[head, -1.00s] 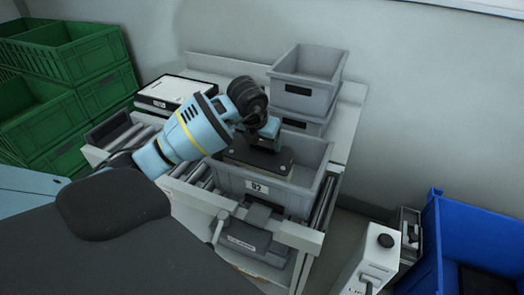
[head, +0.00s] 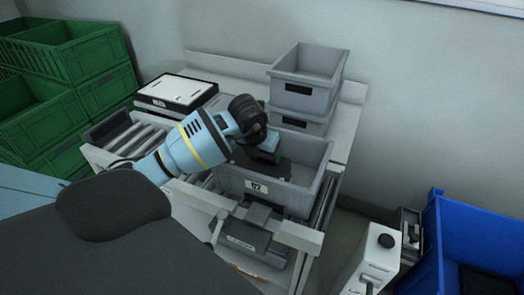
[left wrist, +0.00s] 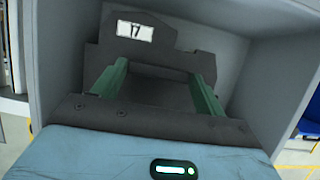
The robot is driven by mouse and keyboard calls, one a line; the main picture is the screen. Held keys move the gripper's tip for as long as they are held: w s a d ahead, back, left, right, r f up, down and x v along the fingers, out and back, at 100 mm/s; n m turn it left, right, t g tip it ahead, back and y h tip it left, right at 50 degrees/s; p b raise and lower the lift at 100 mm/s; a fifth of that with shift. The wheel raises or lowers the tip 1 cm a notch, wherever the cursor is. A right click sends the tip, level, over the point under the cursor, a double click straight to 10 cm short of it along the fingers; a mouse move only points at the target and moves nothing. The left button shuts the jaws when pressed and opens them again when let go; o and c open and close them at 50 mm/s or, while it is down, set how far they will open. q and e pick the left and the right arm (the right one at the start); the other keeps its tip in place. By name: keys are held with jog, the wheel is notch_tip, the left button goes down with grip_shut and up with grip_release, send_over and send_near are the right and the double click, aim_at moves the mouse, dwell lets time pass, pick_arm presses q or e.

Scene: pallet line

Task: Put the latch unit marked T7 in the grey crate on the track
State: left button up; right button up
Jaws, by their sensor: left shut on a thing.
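The latch unit marked T7 (left wrist: 150,40) is a dark grey block with a white label in the left wrist view. My left gripper (left wrist: 158,88) is shut on it, with a green finger on each side. In the head view, the gripper (head: 264,150) points down into the grey crate (head: 292,199) on the track. The dark unit is inside the crate's walls and partly hidden by my gripper and wrist. Light grey crate walls surround the unit in the left wrist view. I cannot tell whether it touches the crate floor. My right gripper is not in view.
Two stacked grey crates (head: 308,68) stand behind, near the wall. A white-topped case (head: 178,90) lies at the back left. Green crates (head: 70,55) are stacked at left. A blue bin (head: 480,235) and a white post with a black button (head: 372,262) stand at right.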

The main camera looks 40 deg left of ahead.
pick_arm(q)
jog(key=o, duration=1.5)
jog(key=shift+r, duration=0.2)
jog(key=p+v, duration=0.1)
jog(key=v, duration=1.1)
jog(key=shift+r, duration=0.35)
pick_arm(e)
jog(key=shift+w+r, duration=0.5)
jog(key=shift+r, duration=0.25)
